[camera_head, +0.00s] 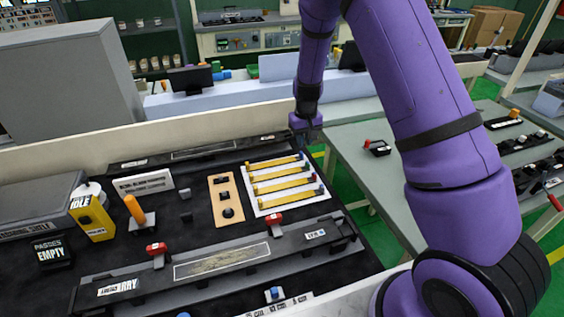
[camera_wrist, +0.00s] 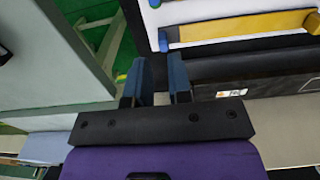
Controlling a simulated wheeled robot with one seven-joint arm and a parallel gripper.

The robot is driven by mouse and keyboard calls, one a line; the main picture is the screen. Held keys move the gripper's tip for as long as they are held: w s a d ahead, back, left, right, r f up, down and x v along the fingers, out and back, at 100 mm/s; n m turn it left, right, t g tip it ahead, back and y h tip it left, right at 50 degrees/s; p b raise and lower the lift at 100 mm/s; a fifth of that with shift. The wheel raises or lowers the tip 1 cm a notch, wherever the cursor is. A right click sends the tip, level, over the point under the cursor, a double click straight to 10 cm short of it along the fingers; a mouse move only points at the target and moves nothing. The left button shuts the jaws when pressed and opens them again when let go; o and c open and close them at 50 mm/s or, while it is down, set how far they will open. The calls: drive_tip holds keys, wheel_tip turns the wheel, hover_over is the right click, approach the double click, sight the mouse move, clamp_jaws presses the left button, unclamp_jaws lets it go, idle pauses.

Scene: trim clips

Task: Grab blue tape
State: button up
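A white tray (camera_head: 268,207) holds several yellow strips (camera_head: 281,173) with small coloured ends. A blue end piece (camera_head: 301,155) sits at the right end of the farthest strip. In the wrist view a blue end piece (camera_wrist: 163,40) shows beside a yellow strip (camera_wrist: 245,27), and another blue piece (camera_wrist: 154,3) is cut by the top edge. I cannot tell which blue piece is the tape. My gripper (camera_head: 306,134) is above the bench's far right edge, just beyond the tray. In the wrist view its two blue-grey fingers (camera_wrist: 160,76) are apart with nothing between them.
A brown plate (camera_head: 226,200) with dark knobs lies left of the tray. A long grey fixture (camera_head: 225,258) with red clamps runs along the front. A yellow box (camera_head: 91,217) stands at left. A grey side table (camera_head: 365,177) is at right, across a green floor gap.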

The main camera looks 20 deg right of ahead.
sight(302, 153)
drive_tip(key=shift+w+a+f, duration=0.1)
drive_tip(key=shift+f, duration=1.45)
drive_tip(key=shift+w+a+f, duration=0.1)
drive_tip(key=shift+f, duration=1.4)
drive_tip(key=shift+c, duration=0.2)
clamp_jaws()
